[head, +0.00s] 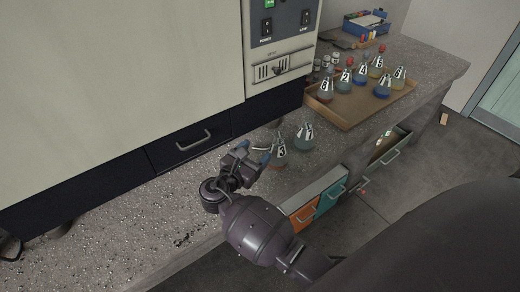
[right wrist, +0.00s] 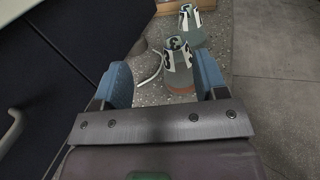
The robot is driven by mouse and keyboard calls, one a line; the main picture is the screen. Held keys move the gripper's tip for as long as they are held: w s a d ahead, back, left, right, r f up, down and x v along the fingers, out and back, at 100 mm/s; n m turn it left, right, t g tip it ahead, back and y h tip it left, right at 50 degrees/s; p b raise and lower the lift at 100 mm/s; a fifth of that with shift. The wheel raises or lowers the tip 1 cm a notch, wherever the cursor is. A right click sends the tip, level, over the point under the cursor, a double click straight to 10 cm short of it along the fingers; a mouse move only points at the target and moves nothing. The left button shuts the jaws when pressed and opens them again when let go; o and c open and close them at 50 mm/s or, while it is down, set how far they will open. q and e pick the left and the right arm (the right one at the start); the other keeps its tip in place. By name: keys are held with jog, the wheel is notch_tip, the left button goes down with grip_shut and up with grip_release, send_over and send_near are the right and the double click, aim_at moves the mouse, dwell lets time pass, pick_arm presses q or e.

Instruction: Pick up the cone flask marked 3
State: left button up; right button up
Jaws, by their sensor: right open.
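The cone flask marked 3 (head: 280,154) stands upright on the bench, with an orange-brown bottom and a black-on-white label. My right gripper (head: 257,153) is open just left of it, with blue finger pads towards it. In the right wrist view the flask (right wrist: 178,72) shows between the open fingers of the gripper (right wrist: 164,76), nearer the right finger. I cannot tell whether it touches a finger. My left gripper is not in view.
A second flask (head: 305,136) with pale greenish liquid stands just behind flask 3. A brown tray (head: 347,118) with several labelled flasks lies farther back. A large cabinet (head: 120,75) borders the bench at left. Drawers (head: 331,197) stand open along the front edge.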

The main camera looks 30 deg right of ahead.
aim_at(276, 138)
jog(key=shift+n+g, duration=0.3)
jog(key=shift+n, duration=0.2)
jog(key=x, duration=0.4)
jog(key=shift+s+d, duration=0.25)
jog(key=shift+d, duration=0.3)
jog(key=shift+b+x, duration=0.4)
jog(key=shift+x, duration=0.35)
jog(key=x, duration=0.4)
jog(key=shift+d+f+b, duration=0.1)
jog(key=shift+f+b, duration=0.15)
jog(key=shift+b, duration=0.15)
jog(key=shift+d, duration=0.2)
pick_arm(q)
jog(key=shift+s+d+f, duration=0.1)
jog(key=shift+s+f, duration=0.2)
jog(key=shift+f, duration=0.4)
pick_arm(e)
jog(key=shift+r, duration=0.1)
jog(key=shift+c, duration=1)
grip_shut()
